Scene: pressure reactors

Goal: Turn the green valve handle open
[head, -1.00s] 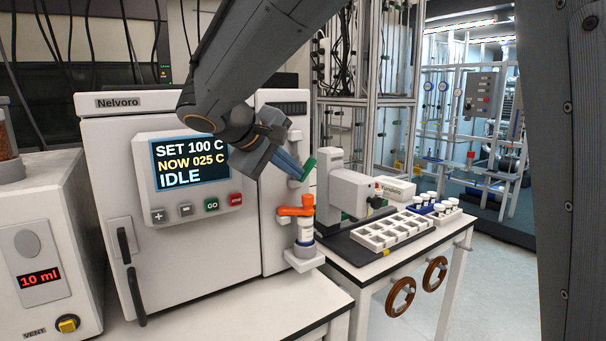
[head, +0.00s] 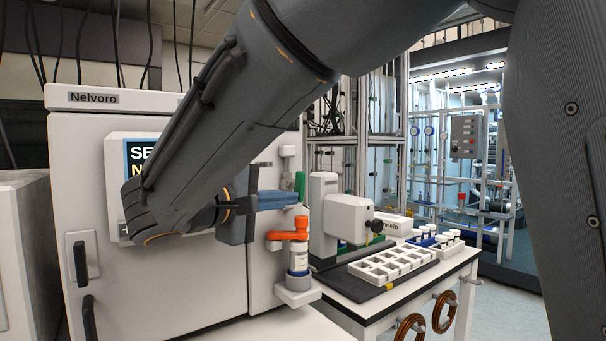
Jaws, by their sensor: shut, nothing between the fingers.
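The green valve handle (head: 300,183) is on a white fitting at the right side of the Nelvoro cabinet. It stands about upright in the picture. My gripper (head: 296,198), with blue fingers, is shut and empty. It points right, with its fingertips at the lower part of the green handle. I cannot tell whether they touch it. Part of the handle's lower end and its mount are hidden behind the fingers.
An orange handle (head: 287,236) on a white bottle-like fitting (head: 298,262) sits just below my gripper. A white instrument (head: 345,218) and a vial tray (head: 392,262) stand to the right. My arm covers most of the cabinet's display (head: 133,160).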

